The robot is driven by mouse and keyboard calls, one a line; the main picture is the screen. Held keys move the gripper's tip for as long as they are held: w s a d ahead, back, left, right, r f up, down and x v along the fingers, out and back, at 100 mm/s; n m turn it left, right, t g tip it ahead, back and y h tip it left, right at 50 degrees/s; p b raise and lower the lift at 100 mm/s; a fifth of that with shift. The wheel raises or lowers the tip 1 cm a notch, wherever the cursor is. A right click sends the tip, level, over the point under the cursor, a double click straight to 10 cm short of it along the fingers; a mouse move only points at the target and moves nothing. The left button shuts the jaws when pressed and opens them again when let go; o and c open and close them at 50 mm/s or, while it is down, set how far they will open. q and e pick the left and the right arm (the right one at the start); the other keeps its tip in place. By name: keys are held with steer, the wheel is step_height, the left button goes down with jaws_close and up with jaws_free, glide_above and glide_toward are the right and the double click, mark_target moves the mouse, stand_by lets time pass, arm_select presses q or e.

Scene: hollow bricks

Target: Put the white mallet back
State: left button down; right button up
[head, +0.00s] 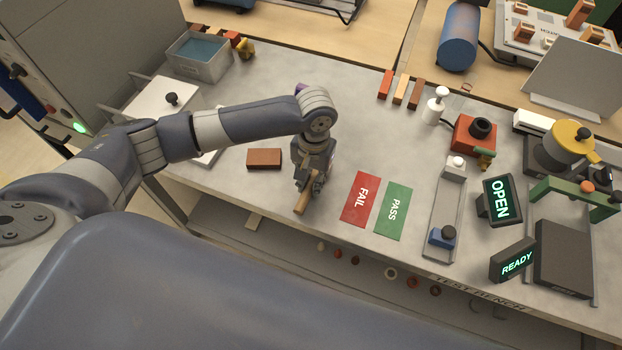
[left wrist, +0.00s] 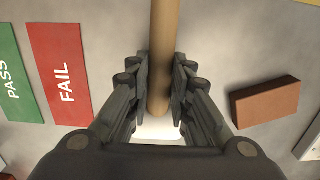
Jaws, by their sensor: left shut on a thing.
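My left gripper (head: 308,180) points down over the bench, left of the red FAIL card (head: 361,199). It is shut on the tan wooden handle (head: 303,204) of the mallet. In the left wrist view the fingers (left wrist: 158,95) stand on both sides of the handle (left wrist: 163,45), which runs up out of the picture. A white patch (left wrist: 157,132), apparently the mallet's head, shows below the handle and is mostly hidden by my gripper. I cannot tell whether the mallet touches the bench. My right gripper is not in view.
A red-brown brick (head: 264,159) lies left of the gripper. The green PASS card (head: 394,211) lies beside the FAIL card. Several bricks (head: 400,89) stand at the back. OPEN (head: 500,200) and READY (head: 516,261) displays stand at the right. The bench between the gripper and back bricks is clear.

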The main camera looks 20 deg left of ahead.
mark_target(313, 180)
arm_select(q)
steer(key=shift+f, duration=0.5)
steer(key=c, duration=1.4)
jaws_free()
steer(key=shift+c, duration=0.2)
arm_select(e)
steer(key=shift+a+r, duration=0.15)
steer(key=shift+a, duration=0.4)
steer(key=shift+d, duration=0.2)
arm_select(q)
steer(key=shift+r, duration=0.4)
step_height(313, 180, up, 11)
steer(key=b, duration=0.2)
steer(key=shift+w+r, duration=0.2)
steer(key=shift+w, duration=0.15)
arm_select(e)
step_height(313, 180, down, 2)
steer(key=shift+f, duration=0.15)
arm_select(q)
steer(key=shift+d, duration=0.1)
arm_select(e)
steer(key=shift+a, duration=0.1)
